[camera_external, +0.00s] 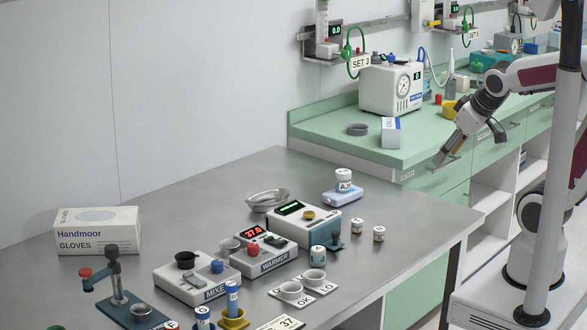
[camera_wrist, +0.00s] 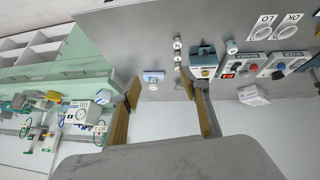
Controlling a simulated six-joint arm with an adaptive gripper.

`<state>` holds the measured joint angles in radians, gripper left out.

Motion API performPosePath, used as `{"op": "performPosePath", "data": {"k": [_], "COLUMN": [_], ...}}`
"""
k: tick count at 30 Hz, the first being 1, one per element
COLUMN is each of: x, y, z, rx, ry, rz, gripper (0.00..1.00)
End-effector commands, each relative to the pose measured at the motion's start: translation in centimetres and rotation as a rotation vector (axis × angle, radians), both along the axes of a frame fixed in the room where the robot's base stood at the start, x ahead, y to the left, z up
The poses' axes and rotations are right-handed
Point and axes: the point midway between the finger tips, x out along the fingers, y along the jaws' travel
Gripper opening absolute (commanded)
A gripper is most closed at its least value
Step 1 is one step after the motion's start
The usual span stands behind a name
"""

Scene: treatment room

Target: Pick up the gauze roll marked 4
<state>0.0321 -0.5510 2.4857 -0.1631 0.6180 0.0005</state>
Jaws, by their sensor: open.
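I cannot make out a gauze roll marked 4 for certain in either view. A small white cylinder with a dark mark (camera_external: 317,258) stands beside the warmer on the grey table; its mark is too small to read, and it also shows in the wrist view (camera_wrist: 231,46). My gripper (camera_external: 441,160) is in the air near the green counter's front corner, right of and apart from these things. In the wrist view my gripper (camera_wrist: 160,84) is open and empty between its fingers.
The green counter (camera_external: 340,134) carries a white dial machine (camera_external: 391,88). The table's right front is clear.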

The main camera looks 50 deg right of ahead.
Motion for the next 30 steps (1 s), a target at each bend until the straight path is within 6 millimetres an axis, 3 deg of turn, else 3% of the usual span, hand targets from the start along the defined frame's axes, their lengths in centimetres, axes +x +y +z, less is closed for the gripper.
{"op": "performPosePath", "data": {"k": [14,23,30], "x": [9.8,14.9,18.0], "y": [-1.9,-1.2,0.5], "z": [-2.5,-5.2,-8.0], "rx": [-0.149,-0.187,-0.181], "ry": [-0.106,-0.169,-0.217], "rz": [0.150,0.289,0.416], "gripper": [0.46,0.46,0.46]}}
